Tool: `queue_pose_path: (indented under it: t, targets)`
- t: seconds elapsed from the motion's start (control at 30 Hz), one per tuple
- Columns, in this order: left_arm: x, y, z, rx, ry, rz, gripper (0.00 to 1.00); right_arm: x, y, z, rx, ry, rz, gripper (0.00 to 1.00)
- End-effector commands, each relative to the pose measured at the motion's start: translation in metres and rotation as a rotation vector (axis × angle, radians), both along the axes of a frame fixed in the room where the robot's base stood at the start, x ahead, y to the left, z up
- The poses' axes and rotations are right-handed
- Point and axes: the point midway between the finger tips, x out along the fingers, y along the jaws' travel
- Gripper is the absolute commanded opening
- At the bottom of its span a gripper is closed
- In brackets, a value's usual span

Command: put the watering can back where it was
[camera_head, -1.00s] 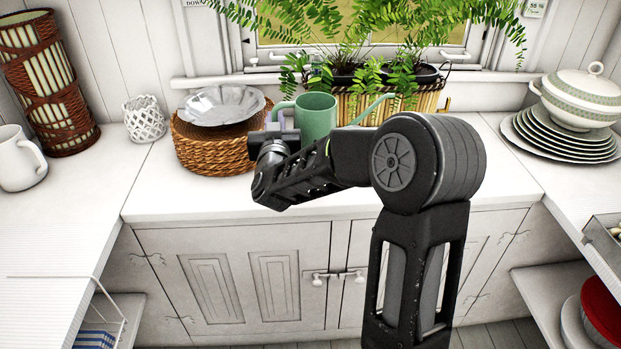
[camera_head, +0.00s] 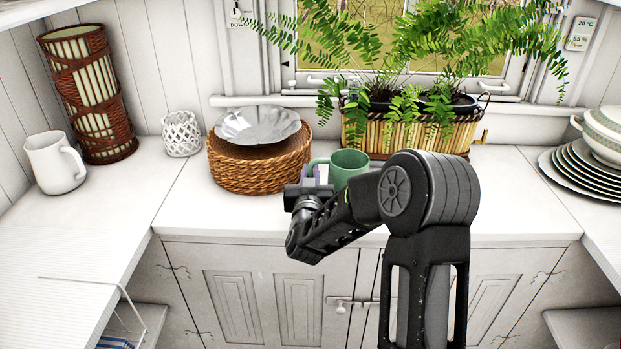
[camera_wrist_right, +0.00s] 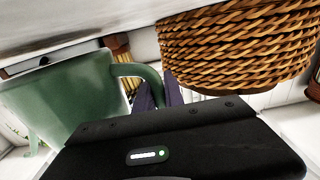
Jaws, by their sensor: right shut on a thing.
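The green watering can (camera_head: 348,166) is in front of the planter, right of the wicker basket. My right gripper (camera_head: 316,176) is at its left side, shut on its handle. In the right wrist view the can's green body (camera_wrist_right: 62,105) fills the left, and its curved handle (camera_wrist_right: 143,72) reaches to the purple-lined fingers (camera_wrist_right: 158,97) of my gripper. My arm hides the can's lower part and spout in the head view, so I cannot tell whether its base touches the counter. My left gripper is not in view.
The wicker basket (camera_head: 250,168) with a metal dish (camera_head: 257,124) stands close to the gripper's left. The fern planter (camera_head: 415,138) is behind the can. Stacked plates (camera_head: 580,172) are at the right. White counter (camera_head: 515,205) is clear between the can and plates.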

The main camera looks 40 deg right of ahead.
Motion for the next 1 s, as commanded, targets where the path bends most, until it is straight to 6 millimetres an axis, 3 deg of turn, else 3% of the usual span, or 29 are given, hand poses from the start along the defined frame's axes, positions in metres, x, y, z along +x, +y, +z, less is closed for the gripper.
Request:
queue_pose_path:
  t: [0.13, 0.53, 0.57, 0.8, 1.0]
  targets:
    - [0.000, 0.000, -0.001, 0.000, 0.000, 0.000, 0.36, 0.000, 0.000, -0.013, -0.002, -0.003, 0.000, 0.00]
    - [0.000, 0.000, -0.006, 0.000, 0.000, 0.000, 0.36, 0.000, 0.000, -0.018, -0.003, -0.004, 0.000, 0.00]
    - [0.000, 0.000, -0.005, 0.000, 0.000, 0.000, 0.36, 0.000, 0.000, -0.017, 0.000, -0.001, 0.000, 0.16]
    - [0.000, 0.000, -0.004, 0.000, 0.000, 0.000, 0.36, 0.000, 0.000, -0.017, 0.000, -0.001, 0.000, 0.35]
    - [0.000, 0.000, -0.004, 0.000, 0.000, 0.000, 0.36, 0.000, 0.000, -0.017, 0.000, -0.001, 0.000, 0.35]
